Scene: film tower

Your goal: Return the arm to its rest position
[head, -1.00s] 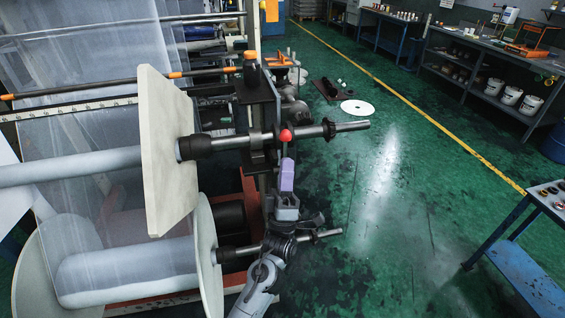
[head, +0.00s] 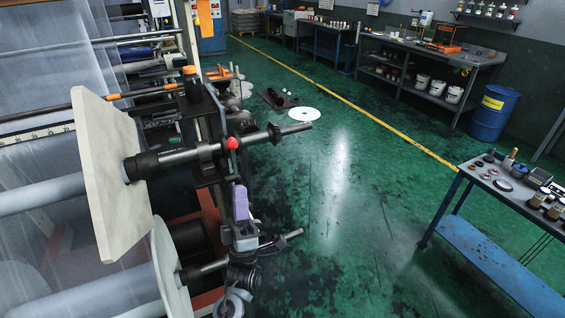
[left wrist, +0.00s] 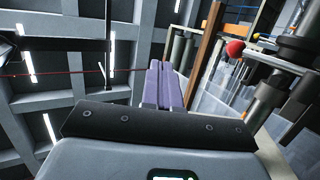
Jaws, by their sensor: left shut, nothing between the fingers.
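My left gripper (head: 240,196) has purple fingers and points up beside the film machine in the head view. It is shut and empty, just below the red ball knob (head: 232,143) and apart from it as far as I can tell. In the left wrist view the purple fingers (left wrist: 163,85) lie together with nothing between them. The red knob (left wrist: 235,48) shows to their right there. My left forearm comes up from the bottom of the head view. My right gripper is not in view.
The film machine with its rollers and pale square plate (head: 108,175) fills the left. Steel shaft ends (head: 290,129) stick out near my gripper. A blue-framed table (head: 490,215) with jars stands at the right. The green floor (head: 340,230) between is clear.

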